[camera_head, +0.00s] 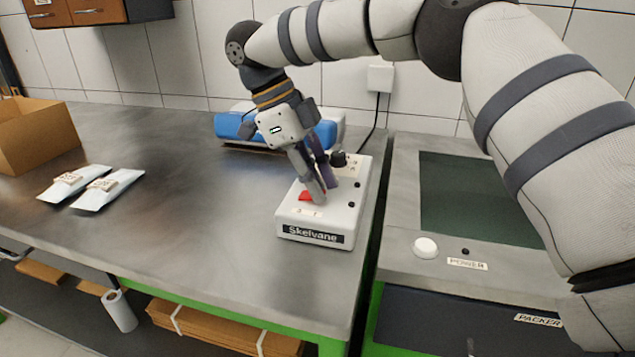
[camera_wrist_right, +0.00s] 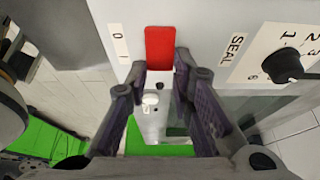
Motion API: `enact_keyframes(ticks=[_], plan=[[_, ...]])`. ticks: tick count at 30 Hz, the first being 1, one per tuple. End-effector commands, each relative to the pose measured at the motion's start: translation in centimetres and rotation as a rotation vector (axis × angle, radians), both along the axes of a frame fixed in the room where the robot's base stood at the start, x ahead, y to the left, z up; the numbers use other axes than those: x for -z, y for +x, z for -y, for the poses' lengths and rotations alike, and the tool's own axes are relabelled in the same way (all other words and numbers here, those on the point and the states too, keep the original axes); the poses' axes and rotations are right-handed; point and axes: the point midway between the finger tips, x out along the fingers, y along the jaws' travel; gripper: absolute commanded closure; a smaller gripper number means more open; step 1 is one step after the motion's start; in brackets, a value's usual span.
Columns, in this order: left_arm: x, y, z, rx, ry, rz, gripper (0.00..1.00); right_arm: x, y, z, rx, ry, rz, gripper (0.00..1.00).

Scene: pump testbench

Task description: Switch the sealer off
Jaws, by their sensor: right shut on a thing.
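The white box marked "Skelvane" (camera_head: 318,239) stands near the right end of the metal table. A red switch (camera_head: 305,196) sits on its top, with a "0 I" label beside it. My right gripper (camera_head: 317,190) reaches down from above onto the switch. In the right wrist view the red switch (camera_wrist_right: 160,48) lies at the tips of my right gripper (camera_wrist_right: 165,77), one finger to each side of its near end. The fingers are shut on it. Which way the switch is tipped I cannot tell. My left gripper is not in view.
A black dial (camera_wrist_right: 287,66) marked "SEAL" is on the same box. A blue and white machine (camera_head: 233,126) stands behind it. The packer (camera_head: 405,262) with a white button (camera_head: 425,248) is at right. Two pouches (camera_head: 108,189) and a cardboard box (camera_head: 36,136) are left; mid-table is clear.

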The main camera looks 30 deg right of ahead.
Motion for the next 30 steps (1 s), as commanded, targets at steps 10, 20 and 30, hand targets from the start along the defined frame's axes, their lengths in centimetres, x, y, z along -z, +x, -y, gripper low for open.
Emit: enact_keyframes(ticks=[10,20,30], plan=[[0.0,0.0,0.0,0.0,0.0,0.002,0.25,0.0,0.0,0.0,0.0,0.002,0.0,0.58],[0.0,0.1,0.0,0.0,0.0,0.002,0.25,-1.7,0.7,-0.5,0.001,0.001,0.005,0.58],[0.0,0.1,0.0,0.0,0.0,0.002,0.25,-6.6,2.3,-2.0,0.0,0.001,0.002,0.58]])
